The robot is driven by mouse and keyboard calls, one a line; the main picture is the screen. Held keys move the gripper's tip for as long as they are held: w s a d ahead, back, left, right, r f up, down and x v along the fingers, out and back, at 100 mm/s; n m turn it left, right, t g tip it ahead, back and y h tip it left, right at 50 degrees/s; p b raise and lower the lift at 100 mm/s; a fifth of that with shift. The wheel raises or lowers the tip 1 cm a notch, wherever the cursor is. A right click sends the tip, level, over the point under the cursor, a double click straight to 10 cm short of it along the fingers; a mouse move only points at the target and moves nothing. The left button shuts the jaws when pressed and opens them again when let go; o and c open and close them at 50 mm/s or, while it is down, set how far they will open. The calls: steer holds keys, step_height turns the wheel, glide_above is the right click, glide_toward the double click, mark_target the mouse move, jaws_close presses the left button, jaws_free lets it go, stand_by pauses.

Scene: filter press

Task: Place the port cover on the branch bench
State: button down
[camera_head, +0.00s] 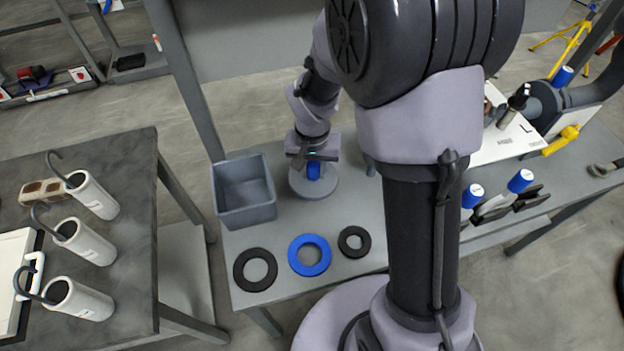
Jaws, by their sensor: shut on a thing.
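The port cover (326,190) looks like a round grey disc with a blue knob on top. It is at the bench's far side, just right of the grey bin. My gripper (314,168) points down over it and is shut on the blue knob. The fingertips are partly hidden by the gripper body. The disc looks level and very close to the grey bench top (288,228), which I take as the branch bench. I cannot tell whether it touches the surface.
A grey open bin (245,190) stands left of the cover. Black ring (255,269), blue ring (309,255) and smaller black ring (354,242) lie along the near edge. A dark table (110,250) with white hooked cylinders is left. My arm hides the bench's middle.

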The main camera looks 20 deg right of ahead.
mark_target(313, 177)
step_height(313, 177, down, 4)
steer(key=shift+r+b, duration=0.1)
steer(key=shift+b, duration=1)
steer(key=shift+r, duration=0.2)
steer(key=shift+f, duration=0.15)
steer(key=c, duration=1.1)
jaws_free()
step_height(313, 177, up, 16)
steer(key=s+p, duration=0.3)
steer(key=p, duration=0.3)
steer(key=s+a+r+t+y, duration=0.1)
steer(key=s+r, duration=0.3)
steer(key=s, duration=0.1)
steer(key=s+a+r+t, duration=0.1)
steer(key=s+r+t, duration=0.1)
steer(key=s+r, duration=0.2)
steer(key=s+a+r+t+y, duration=0.1)
steer(key=s+a+r, duration=0.1)
steer(key=s+r, duration=0.2)
steer(key=shift+s+r+t+y+b, duration=0.1)
steer(key=shift+s+t+y+b, duration=0.2)
steer(key=shift+s, duration=1.2)
